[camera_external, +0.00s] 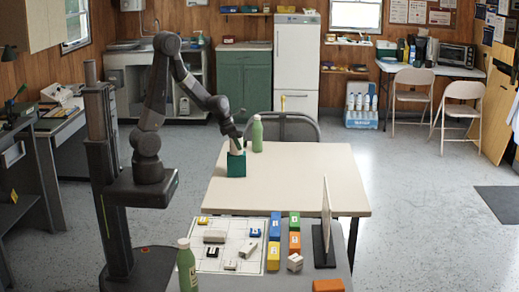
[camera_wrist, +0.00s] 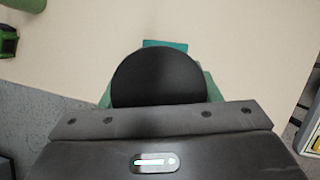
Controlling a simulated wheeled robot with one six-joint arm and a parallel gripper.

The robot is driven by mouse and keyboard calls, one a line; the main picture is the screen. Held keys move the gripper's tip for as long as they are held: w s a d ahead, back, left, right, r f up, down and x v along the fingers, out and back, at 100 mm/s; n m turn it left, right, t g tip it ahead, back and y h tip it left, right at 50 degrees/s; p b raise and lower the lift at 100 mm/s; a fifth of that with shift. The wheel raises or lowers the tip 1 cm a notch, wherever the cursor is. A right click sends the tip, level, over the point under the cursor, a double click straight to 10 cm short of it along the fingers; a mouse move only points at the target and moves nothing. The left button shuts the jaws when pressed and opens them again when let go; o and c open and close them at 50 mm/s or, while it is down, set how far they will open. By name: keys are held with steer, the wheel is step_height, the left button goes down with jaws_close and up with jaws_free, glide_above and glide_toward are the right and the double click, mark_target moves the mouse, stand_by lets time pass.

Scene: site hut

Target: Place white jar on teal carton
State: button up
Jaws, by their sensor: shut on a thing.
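The white jar (camera_external: 237,150) is upright directly above the teal carton (camera_external: 236,166), which stands near the left edge of the cream table. The jar's bottom meets the carton's top in the external view; I cannot tell whether it bears on it. My gripper (camera_external: 238,142) is shut on the jar's upper part. In the wrist view a round black lid (camera_wrist: 160,77) hides the jar's body. A strip of the teal carton (camera_wrist: 165,44) shows beyond the lid. Greenish finger parts show on both sides of it.
A green bottle (camera_external: 257,134) stands close behind the carton. The rest of the cream table (camera_external: 310,180) is clear. A chair (camera_external: 285,127) is behind it. A nearer grey table holds blocks, another green bottle (camera_external: 187,265) and an upright panel (camera_external: 326,225).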

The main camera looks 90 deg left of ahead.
steer(key=shift+r, duration=0.1)
steer(key=shift+f, duration=0.2)
steer(key=o, duration=1.2)
steer(key=shift+c, duration=0.2)
steer(key=shift+r, duration=0.1)
steer(key=shift+s+r, duration=0.1)
steer(key=shift+r, duration=0.5)
steer(key=p+v, duration=0.2)
steer(key=v, duration=0.9)
steer(key=shift+s+d, duration=0.1)
